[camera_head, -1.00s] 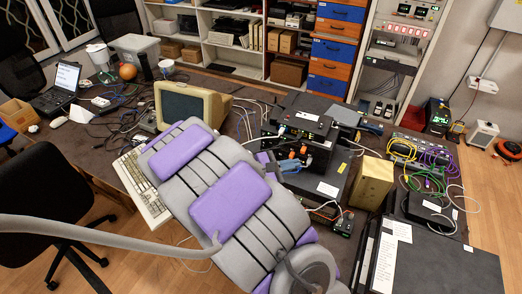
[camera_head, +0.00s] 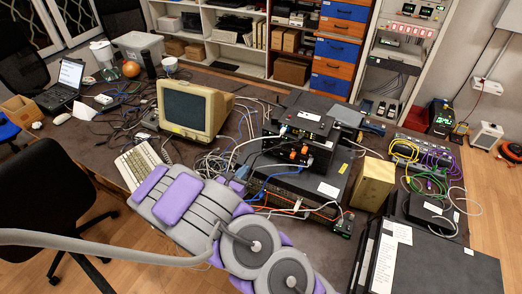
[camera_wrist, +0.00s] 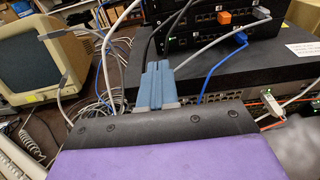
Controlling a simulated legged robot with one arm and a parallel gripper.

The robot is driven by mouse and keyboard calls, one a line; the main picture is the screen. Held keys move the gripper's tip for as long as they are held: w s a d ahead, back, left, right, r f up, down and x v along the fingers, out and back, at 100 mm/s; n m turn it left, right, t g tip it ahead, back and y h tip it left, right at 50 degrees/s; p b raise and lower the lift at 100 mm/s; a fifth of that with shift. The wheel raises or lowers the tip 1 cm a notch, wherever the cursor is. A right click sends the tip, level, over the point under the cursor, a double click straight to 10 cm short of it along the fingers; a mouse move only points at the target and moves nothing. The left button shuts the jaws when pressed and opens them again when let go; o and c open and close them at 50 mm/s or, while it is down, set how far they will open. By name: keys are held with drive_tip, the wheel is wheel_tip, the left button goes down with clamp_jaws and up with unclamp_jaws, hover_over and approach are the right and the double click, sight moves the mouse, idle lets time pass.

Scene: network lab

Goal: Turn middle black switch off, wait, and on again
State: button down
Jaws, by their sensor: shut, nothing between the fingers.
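A stack of black network boxes stands on the desk in the head view. A top black box (camera_head: 303,121) rests over a black switch with orange plugs (camera_head: 275,152), which is also at the top of the wrist view (camera_wrist: 185,41). Under it lies a wider black unit (camera_head: 333,175) with a white label, also in the wrist view (camera_wrist: 250,70). I cannot tell which one is the middle switch. My gripper (camera_wrist: 162,68) has blue fingers, shut and empty, in front of the stack's left part. In the head view its blue fingers (camera_head: 240,172) show near the stack's left side.
Grey and blue cables (camera_wrist: 215,68) run close to my fingers. An old beige monitor (camera_head: 190,107) and a keyboard (camera_head: 140,163) stand left of the stack. A tan box (camera_head: 373,183) stands right. Loose cables clutter the desk between monitor and stack.

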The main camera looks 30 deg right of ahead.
sight(265, 143)
drive_tip(key=shift+d, duration=0.1)
drive_tip(key=b+x, duration=0.1)
drive_tip(key=x, duration=1.3)
drive_tip(key=shift+r+b, duration=0.1)
drive_tip(key=shift+b, duration=0.2)
